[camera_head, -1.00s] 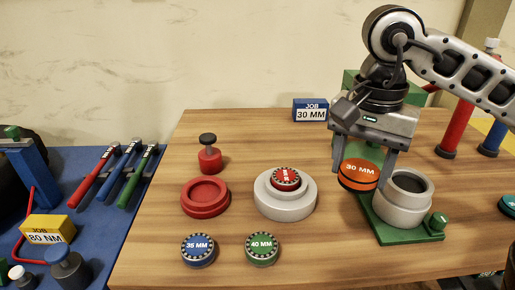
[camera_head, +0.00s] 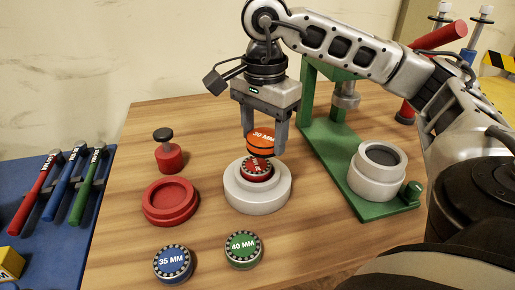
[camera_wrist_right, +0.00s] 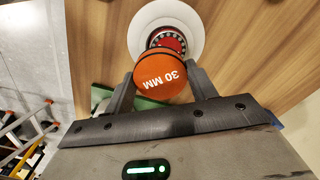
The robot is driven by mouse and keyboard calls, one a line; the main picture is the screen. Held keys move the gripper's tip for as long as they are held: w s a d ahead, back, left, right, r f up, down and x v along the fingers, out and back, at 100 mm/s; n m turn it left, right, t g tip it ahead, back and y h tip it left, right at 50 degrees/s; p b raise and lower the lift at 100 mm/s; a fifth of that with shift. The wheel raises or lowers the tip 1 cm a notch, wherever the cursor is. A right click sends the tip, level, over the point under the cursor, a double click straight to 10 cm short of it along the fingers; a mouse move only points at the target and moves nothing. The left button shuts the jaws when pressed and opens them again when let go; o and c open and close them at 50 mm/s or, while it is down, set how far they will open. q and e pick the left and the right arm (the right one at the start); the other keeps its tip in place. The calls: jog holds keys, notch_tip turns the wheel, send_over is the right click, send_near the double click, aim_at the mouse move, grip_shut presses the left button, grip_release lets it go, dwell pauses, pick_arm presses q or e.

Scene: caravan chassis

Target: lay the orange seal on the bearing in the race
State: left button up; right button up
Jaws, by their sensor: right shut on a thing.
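The orange seal (camera_head: 260,142), marked 30 MM, is held between the fingers of my right gripper (camera_head: 263,146), which is shut on it. It also shows in the right wrist view (camera_wrist_right: 161,76). The seal is just above and slightly behind the red-centred bearing (camera_head: 256,170), and covers part of it. The bearing sits in the middle of the white race (camera_head: 257,199) on the wooden table. In the wrist view, the bearing (camera_wrist_right: 168,42) shows beyond the seal, inside the white race (camera_wrist_right: 198,25). I cannot tell whether seal and bearing touch. My left gripper is not in view.
A red dish (camera_head: 170,202) and a red stamp-like tool (camera_head: 168,153) stand to the left. A green press (camera_head: 345,150) with a grey cylinder (camera_head: 376,175) stands to the right.

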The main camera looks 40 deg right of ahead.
aim_at(258, 135)
jog(key=shift+w+a+f, duration=0.1)
jog(key=shift+w+f, duration=0.15)
jog(key=f, duration=0.3)
jog(key=shift+w+a+p, duration=0.1)
jog(key=shift+w+p, duration=0.2)
jog(key=shift+p, duration=0.05)
jog(key=shift+f, duration=0.6)
jog(key=o, duration=1)
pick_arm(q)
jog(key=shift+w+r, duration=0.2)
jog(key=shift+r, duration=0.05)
